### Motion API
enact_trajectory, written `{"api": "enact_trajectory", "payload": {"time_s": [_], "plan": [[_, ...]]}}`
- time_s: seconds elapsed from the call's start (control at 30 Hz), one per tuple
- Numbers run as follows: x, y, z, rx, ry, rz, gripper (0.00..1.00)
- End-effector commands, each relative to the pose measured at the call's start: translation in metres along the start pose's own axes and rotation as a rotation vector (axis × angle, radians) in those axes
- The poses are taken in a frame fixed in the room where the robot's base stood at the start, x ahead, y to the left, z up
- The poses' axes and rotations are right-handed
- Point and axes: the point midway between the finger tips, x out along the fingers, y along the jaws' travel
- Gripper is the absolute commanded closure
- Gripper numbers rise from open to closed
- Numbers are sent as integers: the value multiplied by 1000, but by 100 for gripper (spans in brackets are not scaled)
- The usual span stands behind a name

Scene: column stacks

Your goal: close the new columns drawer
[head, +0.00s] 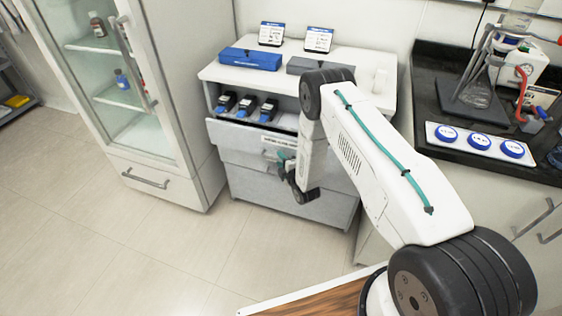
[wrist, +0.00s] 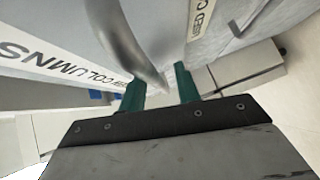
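A white cabinet (head: 345,88) holds stacked drawers. Its upper drawer (head: 248,136) stands pulled out, with several black-and-blue items behind its front. A lower drawer front (head: 290,192) is below. My gripper (head: 284,166) is in front of the drawers, partly hidden by my arm. In the wrist view my gripper (wrist: 160,86) has its green fingers apart, with the end of a curved grey handle (wrist: 122,40) appearing between or just beyond them; contact is unclear. A label strip (wrist: 60,65) at left reads partly "COLUMNS"; another label (wrist: 200,18) begins "USED C".
A blue box (head: 250,60), a grey box (head: 318,68) and two small signs sit on the cabinet top. A glass-door cabinet (head: 150,172) stands at left. A black bench (head: 430,90) with lab gear is at right. The floor (head: 130,235) in front is clear.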

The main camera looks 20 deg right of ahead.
Motion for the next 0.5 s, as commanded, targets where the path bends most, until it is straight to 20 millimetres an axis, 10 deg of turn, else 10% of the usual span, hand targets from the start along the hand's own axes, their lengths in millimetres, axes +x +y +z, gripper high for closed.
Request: {"api": "enact_trajectory", "payload": {"time_s": [0.2,0.33,0.5], "plan": [[1,0,0,1,0,-1,68],[0,0,0,1,0,-1,98],[1,0,0,1,0,-1,100]]}}
